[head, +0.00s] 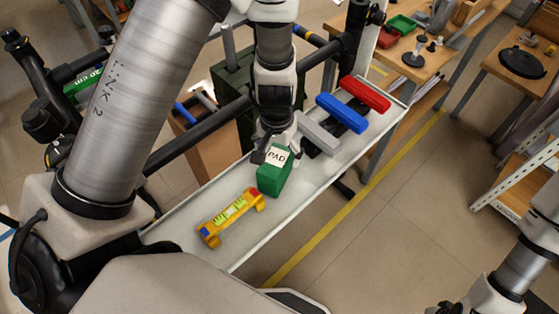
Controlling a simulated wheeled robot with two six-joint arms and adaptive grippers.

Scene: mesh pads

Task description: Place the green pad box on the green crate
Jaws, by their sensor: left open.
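The green pad box (273,181), with a white PAD label on top, stands on a long pale tray-like shelf (325,171). My left gripper (276,148) is open at the top of the box, with a dark finger at its left edge. I cannot tell whether it touches the box. A small green crate (402,24) sits on the wooden table at the upper right. My right arm (522,266) enters at the lower right. Only dark parts at the bottom edge might be its gripper, so its jaws cannot be read.
A red bin (384,41) is next to the green crate. A dark green container (231,98) stands behind the shelf. Floor is clear at right.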

